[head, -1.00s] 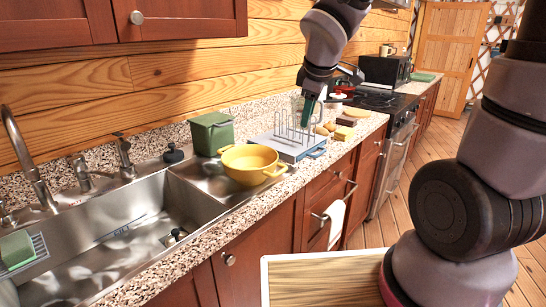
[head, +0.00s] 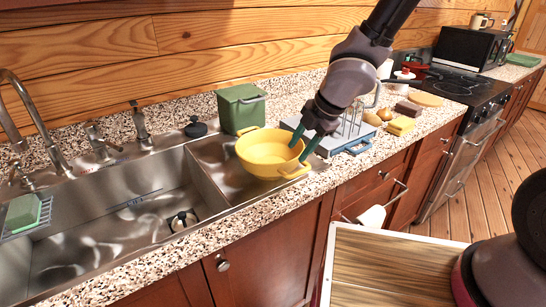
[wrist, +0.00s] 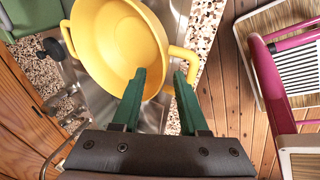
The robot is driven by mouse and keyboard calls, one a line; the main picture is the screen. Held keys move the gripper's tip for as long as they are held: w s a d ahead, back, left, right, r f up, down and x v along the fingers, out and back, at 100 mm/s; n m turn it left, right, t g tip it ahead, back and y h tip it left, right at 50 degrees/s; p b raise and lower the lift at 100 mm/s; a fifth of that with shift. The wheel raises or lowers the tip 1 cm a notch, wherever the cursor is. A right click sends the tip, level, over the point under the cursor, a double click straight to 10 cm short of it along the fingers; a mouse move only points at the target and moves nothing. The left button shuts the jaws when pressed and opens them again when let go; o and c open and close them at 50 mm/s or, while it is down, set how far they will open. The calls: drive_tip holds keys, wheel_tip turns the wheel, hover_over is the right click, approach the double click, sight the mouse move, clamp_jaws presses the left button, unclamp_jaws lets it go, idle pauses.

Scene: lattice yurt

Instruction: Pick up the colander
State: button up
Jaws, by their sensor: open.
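The colander (head: 265,155) is a yellow two-handled bowl. It sits at the right end of the sink, over the small basin, and looks empty. My gripper (head: 304,146) is open at the colander's right side, with its green fingers close to the right rim and handle. In the wrist view the colander (wrist: 108,45) fills the upper middle. My gripper's fingertips (wrist: 160,76) show there near its right handle, one finger overlapping the bowl and the other beside the handle. I cannot tell whether they touch it.
A green bin (head: 241,108) stands behind the colander. A dish rack (head: 340,133) is just right of it, with yellow sponges (head: 401,126) beyond. The sink (head: 120,215) lies to the left. A wood-topped surface (head: 385,265) is at the front right.

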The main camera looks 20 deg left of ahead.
sight(292, 158)
drive_tip(key=shift+x, duration=2.1)
drive_tip(key=shift+a+x, duration=0.25)
drive_tip(key=shift+x, duration=2.35)
drive_tip(key=shift+r, duration=0.15)
clamp_jaws()
drive_tip(key=shift+s+d, duration=0.1)
